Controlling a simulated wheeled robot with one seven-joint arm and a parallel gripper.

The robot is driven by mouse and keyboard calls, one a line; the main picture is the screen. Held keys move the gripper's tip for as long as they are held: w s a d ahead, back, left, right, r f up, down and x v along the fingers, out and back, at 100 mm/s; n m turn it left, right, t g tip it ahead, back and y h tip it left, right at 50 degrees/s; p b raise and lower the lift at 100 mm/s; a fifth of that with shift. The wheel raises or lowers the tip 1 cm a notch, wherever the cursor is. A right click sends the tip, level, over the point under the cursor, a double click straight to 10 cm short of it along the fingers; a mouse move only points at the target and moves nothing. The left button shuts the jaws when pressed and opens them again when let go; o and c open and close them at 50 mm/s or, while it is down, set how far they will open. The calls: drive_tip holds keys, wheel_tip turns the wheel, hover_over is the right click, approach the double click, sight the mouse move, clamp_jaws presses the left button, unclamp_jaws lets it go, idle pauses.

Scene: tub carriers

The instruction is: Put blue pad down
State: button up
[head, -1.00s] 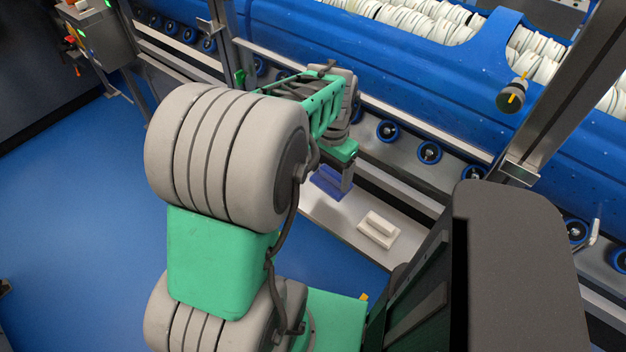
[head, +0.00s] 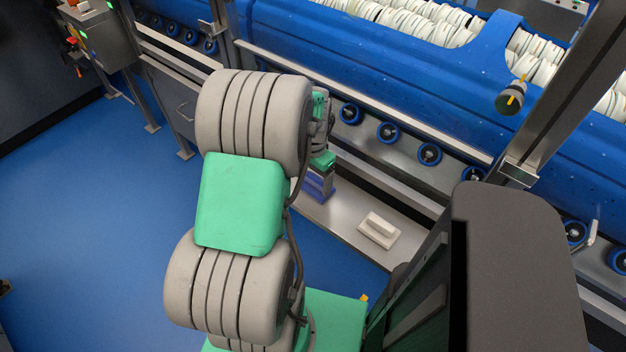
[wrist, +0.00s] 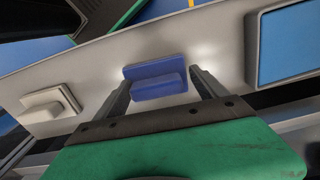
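The blue pad (wrist: 159,89), a flat plate with a raised block handle, appears to lie on the pale metal shelf (wrist: 222,55) in the wrist view. My gripper (wrist: 160,78) is right over it, with one finger at each end of the handle. A gap shows between the handle and the right finger; the left finger is very close to the handle, and contact there cannot be told. The fingers look open. In the head view the blue pad (head: 318,187) shows under my gripper (head: 321,172), partly hidden by it.
A white pad (head: 379,230) of similar shape lies on the shelf to the right; it also shows at the left of the wrist view (wrist: 50,103). A blue-topped tray (wrist: 290,42) is at the wrist view's right. The blue machine with rollers (head: 388,131) stands behind the shelf.

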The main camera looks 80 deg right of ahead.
sight(310, 188)
drive_tip(key=shift+o, duration=0.7)
drive_tip(key=shift+s+a+f, duration=0.15)
drive_tip(key=shift+a+f, duration=0.25)
drive_tip(key=shift+f, duration=0.25)
drive_tip(key=shift+s+f, duration=0.1)
drive_tip(key=shift+f, duration=0.15)
drive_tip(key=r, duration=0.5)
drive_tip(key=w+r, duration=0.1)
drive_tip(key=r, duration=0.2)
drive_tip(key=shift+a+r, duration=0.15)
drive_tip(key=shift+r, duration=0.05)
drive_tip(key=w+a+r+n, duration=0.3)
drive_tip(key=w+a+n, duration=0.4)
drive_tip(key=w, duration=0.4)
drive_tip(key=w+a+r+n, duration=0.3)
drive_tip(key=w+a+n, duration=0.1)
drive_tip(key=w+a, duration=0.65)
drive_tip(key=w+a+r+n+t, duration=0.1)
drive_tip(key=w+a+n+t, duration=0.1)
drive_tip(key=a+n, duration=1)
drive_tip(key=a, duration=1.1)
drive_tip(key=shift+r, duration=0.35)
